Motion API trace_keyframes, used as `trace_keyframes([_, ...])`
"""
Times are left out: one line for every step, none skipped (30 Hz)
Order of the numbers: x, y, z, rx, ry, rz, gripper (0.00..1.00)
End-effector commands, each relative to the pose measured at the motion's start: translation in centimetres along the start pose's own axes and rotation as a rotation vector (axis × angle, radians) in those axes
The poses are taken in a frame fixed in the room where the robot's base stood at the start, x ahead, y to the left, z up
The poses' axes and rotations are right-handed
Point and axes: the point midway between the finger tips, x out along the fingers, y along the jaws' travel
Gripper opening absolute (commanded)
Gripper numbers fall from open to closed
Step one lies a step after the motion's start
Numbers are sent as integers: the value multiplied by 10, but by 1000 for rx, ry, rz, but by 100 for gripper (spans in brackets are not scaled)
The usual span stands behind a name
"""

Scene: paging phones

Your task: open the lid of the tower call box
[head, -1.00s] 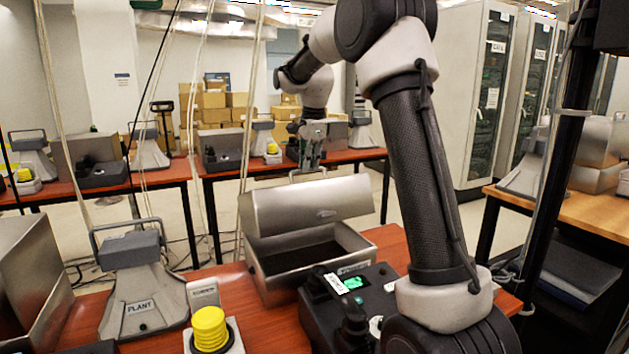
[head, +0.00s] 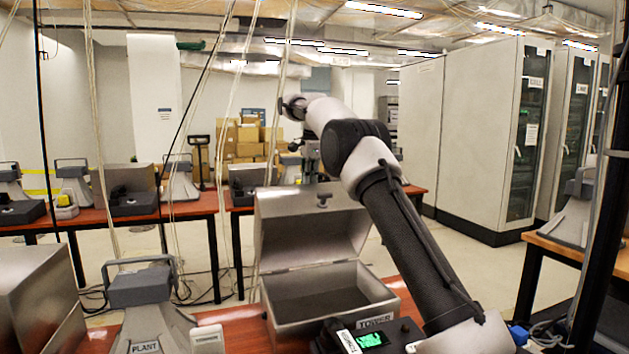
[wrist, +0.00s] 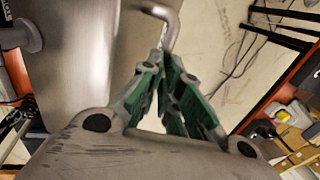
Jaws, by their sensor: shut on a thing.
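The tower call box is a grey metal box (head: 338,312) with a TOWER label (head: 375,321) by its front, on the red-brown table. Its lid (head: 310,238) stands raised, roughly upright at the back, and the dark inside of the box shows. My gripper (head: 312,168) is at the lid's top edge, partly hidden behind the lid and arm. In the wrist view my gripper (wrist: 166,62) has its green-padded fingers closed together at a bent metal rod (wrist: 172,28), which looks like the lid's handle. The exact contact is hard to make out.
A PLANT speaker unit (head: 142,305) and another metal box (head: 35,305) stand to the left. A black phone base with a green display (head: 370,340) is in front. Cables (head: 215,150) hang at the left. Tall cabinets (head: 470,130) stand at the right.

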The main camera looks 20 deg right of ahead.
Motion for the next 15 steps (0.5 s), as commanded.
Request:
trace_keyframes([17, 1, 2, 0, -3, 31, 0])
trace_keyframes([18, 0, 2, 0, -3, 32, 0])
trace_keyframes([18, -2, 2, 0, -4, 31, 0])
trace_keyframes([19, -4, 2, 0, -3, 31, 0])
trace_keyframes([19, -5, 2, 0, -4, 31, 0])
trace_keyframes([19, -6, 2, 0, -4, 31, 0])
trace_keyframes([20, -8, 2, 0, -4, 31, 0])
trace_keyframes([20, -8, 2, 0, -4, 31, 0])
trace_keyframes([20, -9, 3, 0, -4, 31, 0])
trace_keyframes([20, -10, 3, 0, -4, 32, 0])
trace_keyframes([20, -10, 3, 0, -4, 31, 0])
trace_keyframes([21, -11, 3, 0, -4, 31, 0])
trace_keyframes([21, -11, 3, 0, -4, 32, 0])
trace_keyframes([21, -12, 3, 0, -4, 32, 0])
trace_keyframes([21, -12, 3, 0, -4, 32, 0])
